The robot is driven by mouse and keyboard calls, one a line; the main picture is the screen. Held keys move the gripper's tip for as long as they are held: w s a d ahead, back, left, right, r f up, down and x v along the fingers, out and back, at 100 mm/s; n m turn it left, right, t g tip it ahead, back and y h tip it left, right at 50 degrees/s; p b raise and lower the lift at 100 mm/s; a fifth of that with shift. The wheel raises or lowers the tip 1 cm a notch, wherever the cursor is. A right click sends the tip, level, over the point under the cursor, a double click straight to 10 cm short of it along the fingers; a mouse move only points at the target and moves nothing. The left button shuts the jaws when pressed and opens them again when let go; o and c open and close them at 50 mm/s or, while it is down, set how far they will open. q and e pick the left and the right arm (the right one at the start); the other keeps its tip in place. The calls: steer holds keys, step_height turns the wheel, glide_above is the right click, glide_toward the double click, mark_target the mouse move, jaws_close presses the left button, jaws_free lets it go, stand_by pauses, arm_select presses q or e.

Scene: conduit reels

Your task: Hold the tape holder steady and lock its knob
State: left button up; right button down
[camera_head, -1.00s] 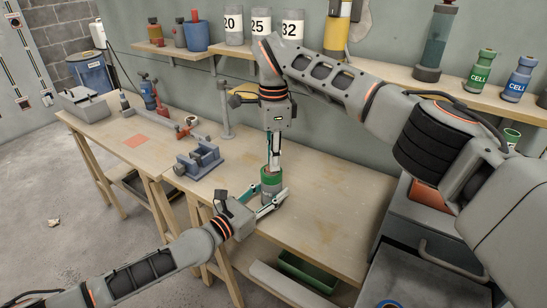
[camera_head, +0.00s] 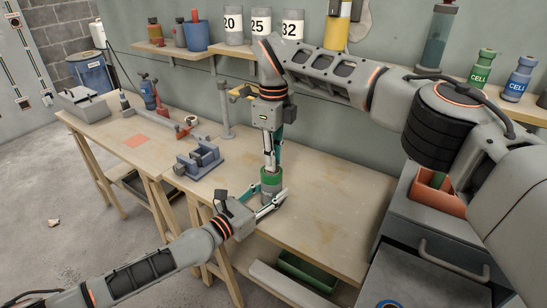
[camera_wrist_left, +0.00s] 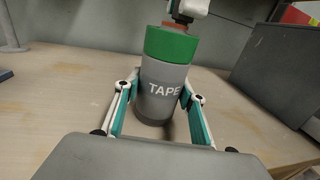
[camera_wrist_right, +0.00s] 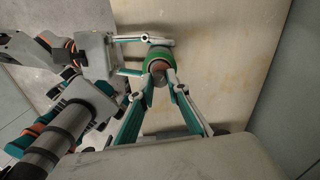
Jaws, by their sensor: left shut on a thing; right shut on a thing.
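The tape holder (camera_head: 271,187) is a grey cylinder with a green top band, standing upright on the bench. The left wrist view shows its body (camera_wrist_left: 163,90) with the word TAPE. My left gripper (camera_head: 272,203) is shut around the body from the front, one finger on each side. The knob (camera_wrist_right: 158,68) is a reddish-brown piece on top of the holder, partly hidden by my right fingers. My right gripper (camera_wrist_right: 162,77) points down from above and is shut on the knob. In the left wrist view its fingertips (camera_wrist_left: 183,14) meet the knob's top.
A grey-blue vise-like fixture (camera_head: 199,160) stands on the bench left of the holder. A thin grey post (camera_head: 224,110) rises behind it. The bench (camera_head: 335,205) is clear right of the holder. A red-orange bin (camera_head: 437,190) sits on the grey cabinet at right.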

steer(key=m, duration=1.4)
steer(key=shift+m, duration=0.3)
arm_select(q)
steer(key=shift+f, duration=0.1)
arm_select(e)
steer(key=m, duration=0.3)
steer(key=shift+m, duration=0.3)
steer(key=m, duration=0.3)
steer(key=shift+w+m, duration=0.1)
steer(key=shift+m, duration=0.3)
steer(key=m, duration=0.6)
steer(key=shift+m, duration=0.3)
steer(key=c, duration=1.9)
jaws_free()
